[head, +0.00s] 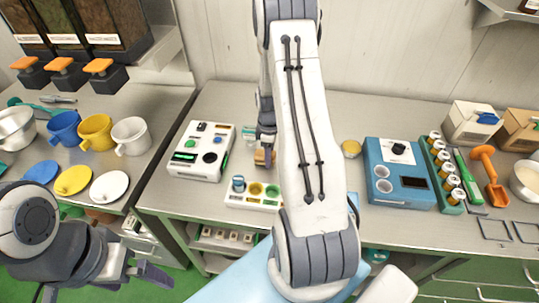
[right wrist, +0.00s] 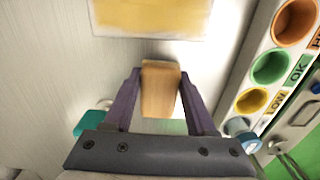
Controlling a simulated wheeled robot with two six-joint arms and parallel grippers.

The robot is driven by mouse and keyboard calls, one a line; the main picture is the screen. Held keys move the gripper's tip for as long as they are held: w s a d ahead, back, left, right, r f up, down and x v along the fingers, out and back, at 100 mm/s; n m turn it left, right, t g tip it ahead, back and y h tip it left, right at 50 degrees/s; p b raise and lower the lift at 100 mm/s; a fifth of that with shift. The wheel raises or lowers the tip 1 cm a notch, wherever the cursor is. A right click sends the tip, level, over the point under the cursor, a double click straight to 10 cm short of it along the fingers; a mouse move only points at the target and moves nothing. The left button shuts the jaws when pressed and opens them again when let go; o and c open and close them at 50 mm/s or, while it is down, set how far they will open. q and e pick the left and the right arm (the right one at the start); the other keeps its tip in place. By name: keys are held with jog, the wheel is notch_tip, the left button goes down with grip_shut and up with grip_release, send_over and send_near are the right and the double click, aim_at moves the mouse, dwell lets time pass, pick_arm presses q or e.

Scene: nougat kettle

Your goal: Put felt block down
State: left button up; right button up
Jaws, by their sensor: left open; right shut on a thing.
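The felt block (right wrist: 160,88), with a wood-brown back, is between the fingers of my right gripper (right wrist: 162,95). In the head view, the block (head: 260,157) shows small and partly hidden below my right gripper (head: 265,148), behind the white device with coloured wells. I cannot tell whether it touches the table. My left gripper (head: 100,284) is open and empty at the lower left, in front of the table.
The well device (head: 252,194) stands close to the right gripper. A white device (head: 201,150) is left, a blue device (head: 399,172) right. A yellow patch (right wrist: 150,16) lies ahead in the wrist view. My right arm hides the middle.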

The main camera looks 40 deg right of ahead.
jog(key=shift+f, duration=0.55)
jog(key=shift+f, duration=0.1)
jog(key=shift+f, duration=0.15)
jog(key=o, duration=1.3)
